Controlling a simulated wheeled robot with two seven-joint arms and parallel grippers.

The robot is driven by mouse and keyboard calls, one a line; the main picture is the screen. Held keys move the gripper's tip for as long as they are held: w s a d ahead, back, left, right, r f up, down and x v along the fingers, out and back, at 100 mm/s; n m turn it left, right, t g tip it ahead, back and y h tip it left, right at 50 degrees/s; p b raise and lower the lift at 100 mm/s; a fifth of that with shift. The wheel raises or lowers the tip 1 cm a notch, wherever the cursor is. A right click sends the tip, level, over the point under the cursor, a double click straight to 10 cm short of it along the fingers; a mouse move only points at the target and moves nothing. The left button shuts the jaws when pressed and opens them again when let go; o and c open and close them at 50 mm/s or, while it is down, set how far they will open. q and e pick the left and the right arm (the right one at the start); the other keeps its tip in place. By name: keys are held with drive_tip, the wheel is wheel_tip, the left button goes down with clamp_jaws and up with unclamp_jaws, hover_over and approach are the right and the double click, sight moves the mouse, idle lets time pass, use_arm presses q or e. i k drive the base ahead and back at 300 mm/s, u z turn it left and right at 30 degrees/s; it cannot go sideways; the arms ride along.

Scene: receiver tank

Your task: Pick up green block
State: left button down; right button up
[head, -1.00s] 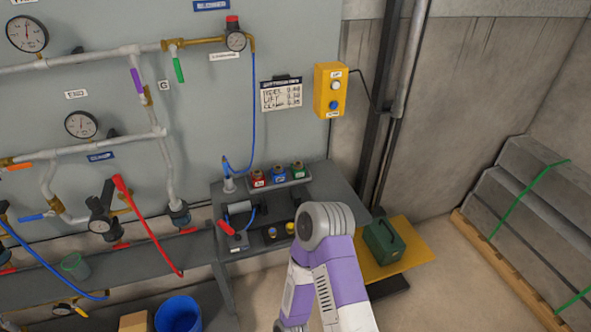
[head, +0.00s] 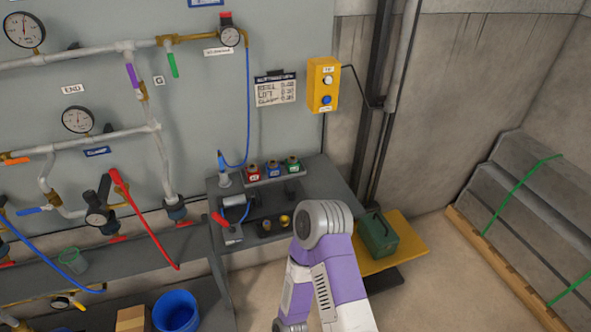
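A small green block (head: 292,164) with a white label stands at the right end of a row on the back of the grey bench, beside a blue block (head: 272,169) and a red block (head: 252,174). They sit on a narrow strip and look upright. My purple and white arm rises in the lower middle of the head view, in front of the bench. Neither gripper shows, so I cannot see what they hold.
The grey bench (head: 322,183) also carries a device with a red handle (head: 220,219). A green case (head: 378,235) sits on a yellow platform to the right. Pipes, gauges and a blue hose (head: 247,105) cover the wall panel. A blue bucket (head: 176,312) stands below.

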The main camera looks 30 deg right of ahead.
sight(292, 164)
drive_tip(key=k, duration=1.2)
drive_tip(key=z, duration=0.75)
drive_tip(key=i, duration=1.3)
drive_tip(key=u, duration=0.45)
